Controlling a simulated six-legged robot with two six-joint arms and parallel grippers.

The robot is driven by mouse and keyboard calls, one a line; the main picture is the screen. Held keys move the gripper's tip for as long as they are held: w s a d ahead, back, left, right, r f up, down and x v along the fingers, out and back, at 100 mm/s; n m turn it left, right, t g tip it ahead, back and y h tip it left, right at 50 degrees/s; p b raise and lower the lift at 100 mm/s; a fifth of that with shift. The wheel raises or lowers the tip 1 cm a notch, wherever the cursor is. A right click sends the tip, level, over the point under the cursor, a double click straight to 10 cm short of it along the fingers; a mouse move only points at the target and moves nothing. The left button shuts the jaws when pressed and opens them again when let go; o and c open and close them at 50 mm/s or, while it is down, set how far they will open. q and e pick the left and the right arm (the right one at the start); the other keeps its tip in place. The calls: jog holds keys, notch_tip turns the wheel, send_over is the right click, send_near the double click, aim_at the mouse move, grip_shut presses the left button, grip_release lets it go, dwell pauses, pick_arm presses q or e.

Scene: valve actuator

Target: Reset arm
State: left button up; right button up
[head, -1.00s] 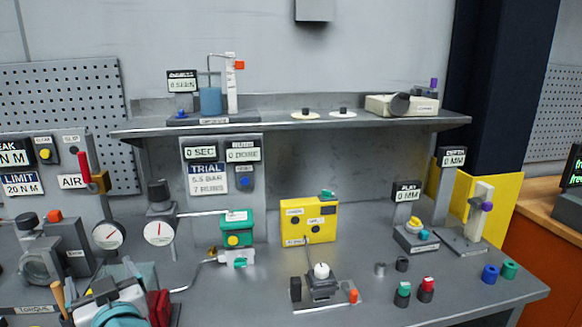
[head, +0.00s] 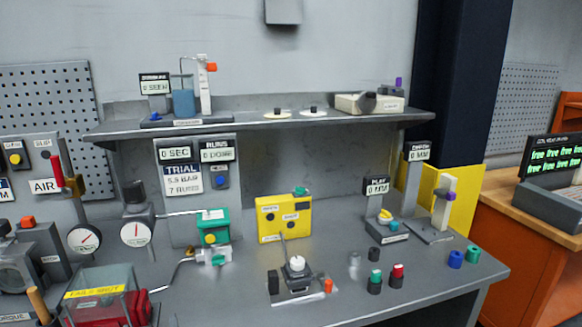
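Neither of my grippers shows in the head view. A green valve actuator block (head: 213,225) with a yellow button stands mid-left on the grey bench, with a white fitting (head: 214,255) below it. A yellow box (head: 284,217) with labels and dark buttons stands right of it. In front of that is a small fixture (head: 296,278) with a white knob and an upright lever. A clear box (head: 100,293) with a yellow label stands at the lower left, with red parts in and beside it.
A grey shelf (head: 260,117) runs above the bench. Two round gauges (head: 136,233) stand left of the green block. Small red-topped (head: 397,277), green-topped (head: 375,281) and blue (head: 455,259) cylinders stand at the right. An orange desk (head: 535,260) with a display lies beyond the bench.

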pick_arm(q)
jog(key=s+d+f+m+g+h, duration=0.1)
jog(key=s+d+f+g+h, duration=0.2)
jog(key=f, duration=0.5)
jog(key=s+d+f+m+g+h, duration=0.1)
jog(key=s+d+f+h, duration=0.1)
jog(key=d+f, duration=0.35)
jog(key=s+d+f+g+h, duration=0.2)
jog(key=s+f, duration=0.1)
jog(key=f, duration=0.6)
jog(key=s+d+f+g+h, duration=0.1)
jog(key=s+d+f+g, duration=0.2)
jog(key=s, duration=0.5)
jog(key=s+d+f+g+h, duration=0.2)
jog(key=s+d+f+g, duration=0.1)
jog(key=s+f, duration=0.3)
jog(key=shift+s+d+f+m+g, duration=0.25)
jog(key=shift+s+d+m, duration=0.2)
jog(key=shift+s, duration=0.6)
